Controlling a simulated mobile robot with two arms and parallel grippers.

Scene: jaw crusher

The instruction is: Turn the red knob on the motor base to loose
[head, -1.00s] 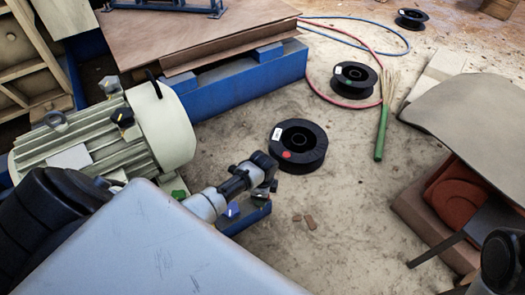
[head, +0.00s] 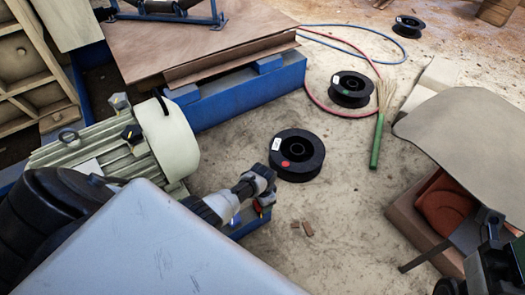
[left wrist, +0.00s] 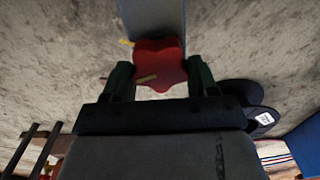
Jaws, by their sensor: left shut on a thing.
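The red knob (left wrist: 160,68) is lobed and sits between the two fingers of my left gripper (left wrist: 160,80) in the left wrist view. The fingers are shut on it from both sides. One yellow mark is on the knob and another is just beyond its edge. In the head view my left gripper (head: 262,192) is at the end of the motor base (head: 250,222), a blue beam, and only a sliver of red shows below it. The pale green ribbed motor (head: 170,145) is to the left. My right arm shows at the lower right; its jaw state is unclear.
A black spool (head: 297,155) with a red dot lies on the floor close behind my left gripper. Another spool (head: 350,88) and a green-handled brush (head: 377,140) lie farther back. A blue frame (head: 240,95) stands beyond the motor. Open floor lies right of the motor base.

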